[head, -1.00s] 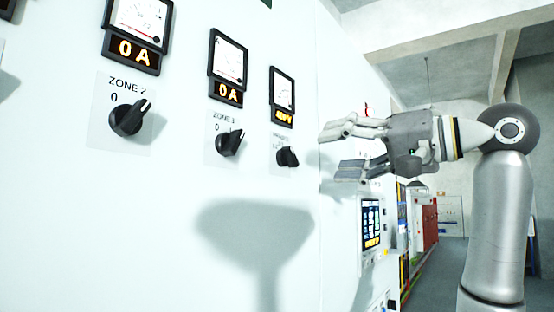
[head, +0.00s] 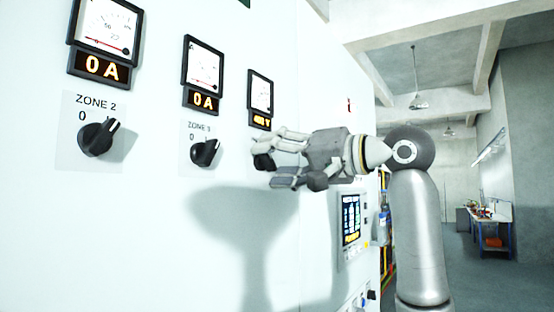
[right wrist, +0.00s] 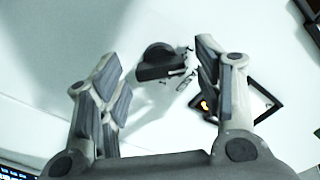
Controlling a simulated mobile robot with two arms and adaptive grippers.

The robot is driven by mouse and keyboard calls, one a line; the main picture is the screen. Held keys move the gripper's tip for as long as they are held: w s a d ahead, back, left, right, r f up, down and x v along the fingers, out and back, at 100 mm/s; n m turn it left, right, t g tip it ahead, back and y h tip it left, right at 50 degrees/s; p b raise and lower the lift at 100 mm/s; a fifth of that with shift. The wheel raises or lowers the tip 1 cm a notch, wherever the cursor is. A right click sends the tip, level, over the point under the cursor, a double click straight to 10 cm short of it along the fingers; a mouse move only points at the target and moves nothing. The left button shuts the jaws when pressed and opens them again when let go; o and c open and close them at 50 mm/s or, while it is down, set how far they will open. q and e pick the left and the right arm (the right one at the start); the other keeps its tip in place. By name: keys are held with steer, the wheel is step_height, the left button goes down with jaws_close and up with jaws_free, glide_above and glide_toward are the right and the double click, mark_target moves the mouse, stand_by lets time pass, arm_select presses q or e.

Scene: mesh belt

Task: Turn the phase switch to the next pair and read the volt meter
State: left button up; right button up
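The phase switch (head: 263,161) is a black rotary knob on the white cabinet, below the rightmost meter. The volt meter (head: 260,93) has a white dial, with a small orange display (head: 261,121) under it; its digits are too small to read surely. My right gripper (head: 265,162) is open, its fingers above and below the knob in the head view. In the right wrist view the knob (right wrist: 160,62) sits between the spread fingers, with a gap on both sides. The fingers partly hide the switch and its label in the head view. My left gripper is not in view.
The Zone 2 knob (head: 98,138) and another zone knob (head: 205,153) sit left on the same panel, under meters showing 0 A. A lit screen (head: 350,218) is on the cabinet right of the switch. A workbench (head: 490,222) stands far right; the floor before it is clear.

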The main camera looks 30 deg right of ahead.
steer(key=c, duration=0.9)
steer(key=shift+a, duration=0.1)
steer(key=shift+c, duration=0.2)
steer(key=shift+m, duration=0.5)
steer(key=m+b, duration=0.1)
steer(key=m, duration=0.2)
steer(key=shift+m, duration=0.4)
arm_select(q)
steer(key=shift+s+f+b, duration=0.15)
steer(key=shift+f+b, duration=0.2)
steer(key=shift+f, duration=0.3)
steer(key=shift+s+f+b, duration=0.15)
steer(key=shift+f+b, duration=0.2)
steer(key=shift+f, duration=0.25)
arm_select(e)
steer(key=shift+m, duration=1.9)
